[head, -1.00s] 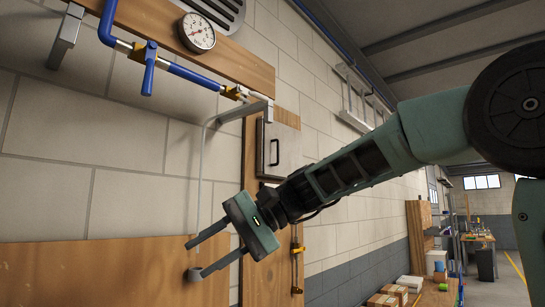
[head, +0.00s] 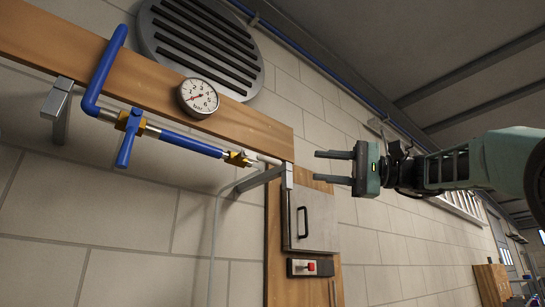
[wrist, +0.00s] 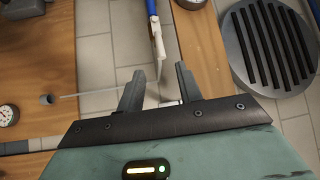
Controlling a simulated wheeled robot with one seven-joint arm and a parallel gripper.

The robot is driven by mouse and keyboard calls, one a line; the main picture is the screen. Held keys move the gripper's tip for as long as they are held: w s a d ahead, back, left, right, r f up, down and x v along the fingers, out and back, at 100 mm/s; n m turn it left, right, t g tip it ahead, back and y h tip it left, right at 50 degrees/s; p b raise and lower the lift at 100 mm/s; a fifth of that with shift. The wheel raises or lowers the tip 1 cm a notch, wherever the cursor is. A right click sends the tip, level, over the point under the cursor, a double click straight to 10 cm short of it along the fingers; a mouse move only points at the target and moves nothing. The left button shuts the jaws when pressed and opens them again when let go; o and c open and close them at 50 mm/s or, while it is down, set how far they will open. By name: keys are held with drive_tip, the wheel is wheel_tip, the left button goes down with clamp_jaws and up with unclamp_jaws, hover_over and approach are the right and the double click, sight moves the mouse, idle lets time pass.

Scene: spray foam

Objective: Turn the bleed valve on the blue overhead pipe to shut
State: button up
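The blue overhead pipe (head: 192,144) runs along the wall at upper left in the head view. A brass valve with a blue lever (head: 126,150) is on it; the lever points down and slightly left. A smaller brass bleed valve (head: 237,158) sits near the pipe's right end; its handle setting is too small to tell. My gripper (head: 317,166) is open and empty, right of the pipe end and apart from it, fingers pointing left. In the wrist view the open gripper (wrist: 158,84) has the blue pipe (wrist: 152,8) beyond its fingertips, near the top.
A metal bracket (head: 262,180) supports the pipe end, close to my fingers. A pressure gauge (head: 198,97) is on the wooden board (head: 255,128). A grey box (head: 313,220) with a handle and a red button (head: 311,266) are below. A round vent (head: 200,40) is above.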

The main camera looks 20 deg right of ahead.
sight(276, 160)
drive_tip(key=p+x, duration=0.4)
drive_tip(key=x, duration=0.7)
drive_tip(key=shift+r, duration=0.1)
drive_tip(key=shift+w+a+p, duration=0.25)
drive_tip(key=shift+a+p, duration=0.05)
drive_tip(key=shift+a, duration=0.2)
clamp_jaws()
